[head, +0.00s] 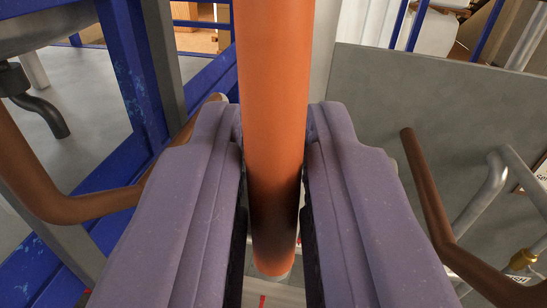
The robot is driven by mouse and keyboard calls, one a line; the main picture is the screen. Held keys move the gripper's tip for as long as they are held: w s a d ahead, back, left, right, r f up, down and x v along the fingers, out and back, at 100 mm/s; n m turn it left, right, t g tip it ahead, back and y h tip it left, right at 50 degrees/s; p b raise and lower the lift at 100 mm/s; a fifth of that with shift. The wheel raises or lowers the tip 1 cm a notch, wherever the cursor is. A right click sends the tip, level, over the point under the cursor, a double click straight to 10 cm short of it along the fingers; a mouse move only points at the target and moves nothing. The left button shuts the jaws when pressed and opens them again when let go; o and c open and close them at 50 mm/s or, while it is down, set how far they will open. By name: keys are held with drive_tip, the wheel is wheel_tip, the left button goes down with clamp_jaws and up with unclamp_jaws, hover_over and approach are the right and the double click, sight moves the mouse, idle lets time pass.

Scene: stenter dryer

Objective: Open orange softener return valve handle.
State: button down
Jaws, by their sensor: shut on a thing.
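The orange handle (275,80) is a thick, smooth bar that runs from the top edge of the head view down between my fingers. Its lower end curves into shadow above a pale round end piece. My gripper (273,135) has two purple-grey padded fingers, one on each side of the bar, and they are shut on it. The valve body that the handle belongs to is mostly hidden below and behind the fingers.
A brown pipe (90,206) bends at the left, and another brown pipe (430,195) slopes at the right. A blue frame (131,65) stands at the left. A grey panel (465,110) and silver pipes (483,190) are at the right.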

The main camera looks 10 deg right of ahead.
drive_tip(key=shift+f, duration=0.15)
drive_tip(key=c, duration=1.2)
unclamp_jaws()
drive_tip(key=s+b, duration=0.1)
drive_tip(key=s, duration=0.6)
drive_tip(key=shift+s+a, duration=0.35)
drive_tip(key=shift+s, duration=0.05)
